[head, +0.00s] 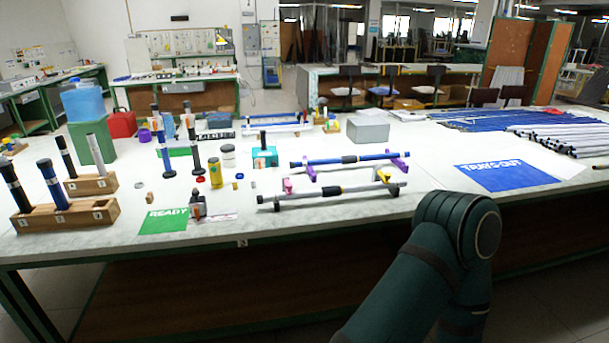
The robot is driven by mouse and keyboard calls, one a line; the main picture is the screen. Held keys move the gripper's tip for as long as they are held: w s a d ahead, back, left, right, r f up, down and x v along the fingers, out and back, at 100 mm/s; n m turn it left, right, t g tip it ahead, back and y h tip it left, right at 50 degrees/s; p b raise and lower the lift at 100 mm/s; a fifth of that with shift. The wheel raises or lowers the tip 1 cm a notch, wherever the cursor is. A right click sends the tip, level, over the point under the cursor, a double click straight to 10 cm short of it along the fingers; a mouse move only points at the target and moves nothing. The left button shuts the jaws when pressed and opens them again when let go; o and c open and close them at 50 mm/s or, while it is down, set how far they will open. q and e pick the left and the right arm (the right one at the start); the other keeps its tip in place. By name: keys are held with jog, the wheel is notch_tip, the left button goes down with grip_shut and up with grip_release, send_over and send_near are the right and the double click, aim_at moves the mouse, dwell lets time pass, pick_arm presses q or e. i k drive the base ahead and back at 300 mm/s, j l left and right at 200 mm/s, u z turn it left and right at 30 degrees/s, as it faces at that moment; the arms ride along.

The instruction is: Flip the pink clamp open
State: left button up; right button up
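Two rods lie near the middle of the table in small coloured holders. The blue rod (370,158) is at the back, and the grey rod (335,193) is in front. A pink-purple clamp (402,163) sits at the right end of the blue rod. A yellow piece (384,175) is near the grey rod's right end. The clamps are too small to tell open from shut. Neither gripper is in view.
My teal arm link crosses the front edge at lower right. A blue mat (505,176) lies right, with bundled rods (530,122) behind. A green READY mat (163,220) and wooden rod rack (68,217) are left. A grey box (368,130) stands behind the rods.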

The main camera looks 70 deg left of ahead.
aim_at(288, 185)
jog(key=u, duration=2)
